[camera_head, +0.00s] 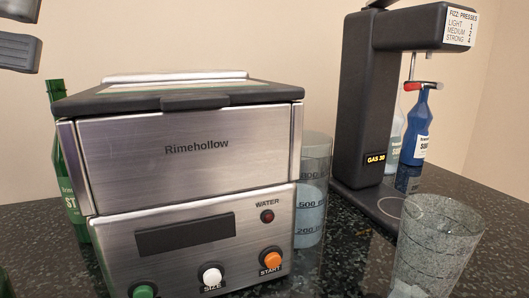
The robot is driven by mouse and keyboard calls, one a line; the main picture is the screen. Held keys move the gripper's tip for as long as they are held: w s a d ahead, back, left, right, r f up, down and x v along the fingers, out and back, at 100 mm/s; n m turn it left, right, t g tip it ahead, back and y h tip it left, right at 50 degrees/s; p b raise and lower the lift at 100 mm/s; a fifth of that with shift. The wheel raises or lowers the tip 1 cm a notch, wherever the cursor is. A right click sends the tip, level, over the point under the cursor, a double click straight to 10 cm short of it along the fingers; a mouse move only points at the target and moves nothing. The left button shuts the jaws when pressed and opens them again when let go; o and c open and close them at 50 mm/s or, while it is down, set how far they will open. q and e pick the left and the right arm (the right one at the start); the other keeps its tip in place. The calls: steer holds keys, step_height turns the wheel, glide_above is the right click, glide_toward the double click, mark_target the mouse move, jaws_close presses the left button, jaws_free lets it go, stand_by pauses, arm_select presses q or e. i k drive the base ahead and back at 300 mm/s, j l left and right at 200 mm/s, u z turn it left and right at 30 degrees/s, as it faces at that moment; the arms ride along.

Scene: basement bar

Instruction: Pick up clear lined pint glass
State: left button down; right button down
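A clear, empty-looking pint glass (437,245) stands upright on the dark speckled counter at the lower right. Two dark grey fingers of my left gripper (36,27) show at the upper left corner. They are apart with nothing between them, far from the glass. The rest of that gripper is out of frame. My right gripper is not in view.
A steel Rimehollow machine (190,145) fills the middle left. Behind it stand a marked clear container (313,190) with pale liquid and a green bottle (73,190).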

mark_target(439, 234)
steer(key=k+l, duration=0.3)
steer(key=l, duration=0.2)
steer(key=k+l, duration=0.35)
steer(key=l, duration=0.15)
steer(key=k+l, duration=0.3)
steer(key=l, duration=0.15)
